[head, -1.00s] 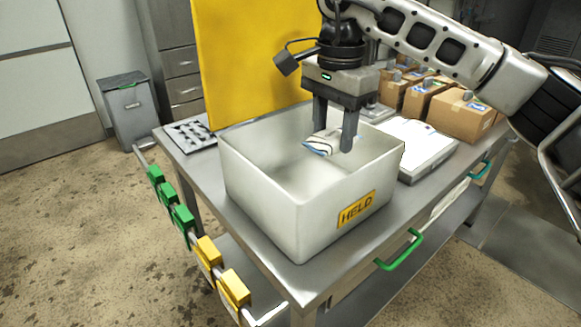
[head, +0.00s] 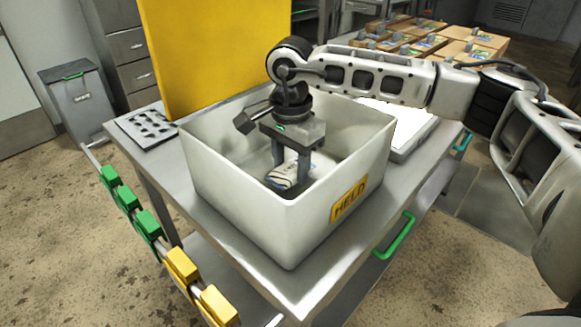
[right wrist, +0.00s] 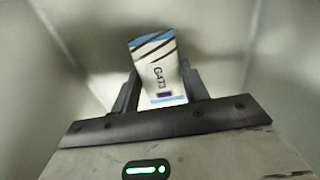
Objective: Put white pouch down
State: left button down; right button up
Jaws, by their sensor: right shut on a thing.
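The white pouch (head: 291,172) has blue and dark stripes. It also shows in the right wrist view (right wrist: 156,68), with the print "G473" on it. My right gripper (head: 290,176) points down inside the white bin (head: 262,215) labelled HELD and is shut on the pouch, one finger on each side. In the right wrist view the fingers (right wrist: 160,90) flank the pouch, with the bin's pale walls around them. The pouch is low in the bin; I cannot tell whether it touches the floor. My left gripper is not in view.
The bin stands on a metal table (head: 340,262). A yellow panel (head: 215,50) rises behind it, and a dark tray (head: 148,127) lies at the left. A white flat device (head: 405,125) and cardboard boxes (head: 440,45) are at the right and back.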

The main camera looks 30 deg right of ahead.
aim_at(290, 167)
jog(key=shift+f, duration=0.75)
jog(key=shift+f, duration=0.15)
jog(key=o, duration=1)
notch_tip(290, 167, up, 12)
jog(key=shift+r, duration=0.2)
